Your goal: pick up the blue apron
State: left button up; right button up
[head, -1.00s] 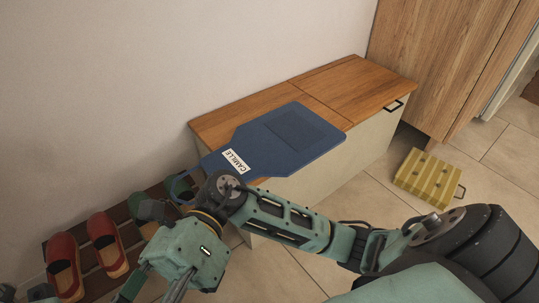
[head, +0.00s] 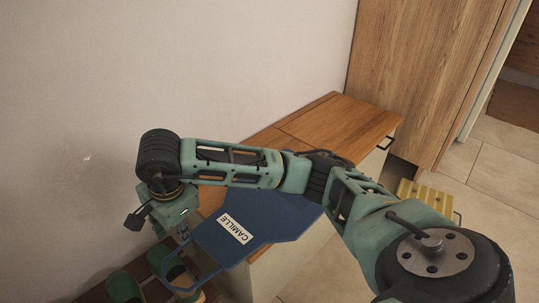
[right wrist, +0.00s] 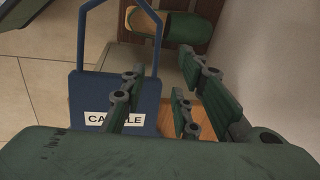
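The blue apron (head: 265,215) lies flat on the wooden top of a low bench (head: 345,122), with a white label reading CAMILLE (head: 235,228). Its neck loop (head: 178,285) hangs past the bench's near left end. My right gripper (head: 183,236) points down beside the apron's neck end, and my right arm hides part of the apron. In the right wrist view the apron (right wrist: 88,98) is below and left of my right gripper (right wrist: 170,78). Its fingers are spread apart with nothing held between them, and one covers part of the label. My left gripper is not in view.
Green slippers (head: 124,288) stand on a low rack at the lower left; one also shows in the right wrist view (right wrist: 187,30). A yellow striped box (head: 425,193) sits on the floor at right. A tall wooden cabinet (head: 410,70) stands behind the bench.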

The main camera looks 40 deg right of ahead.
aim_at(182, 247)
jog(key=f+b, duration=0.1)
jog(key=f, duration=0.3)
jog(key=f+b, duration=0.1)
jog(key=f, duration=0.1)
jog(key=shift+w+f+b, duration=0.2)
jog(key=shift+w+b, duration=0.05)
jog(key=shift+b, duration=0.1)
grip_shut()
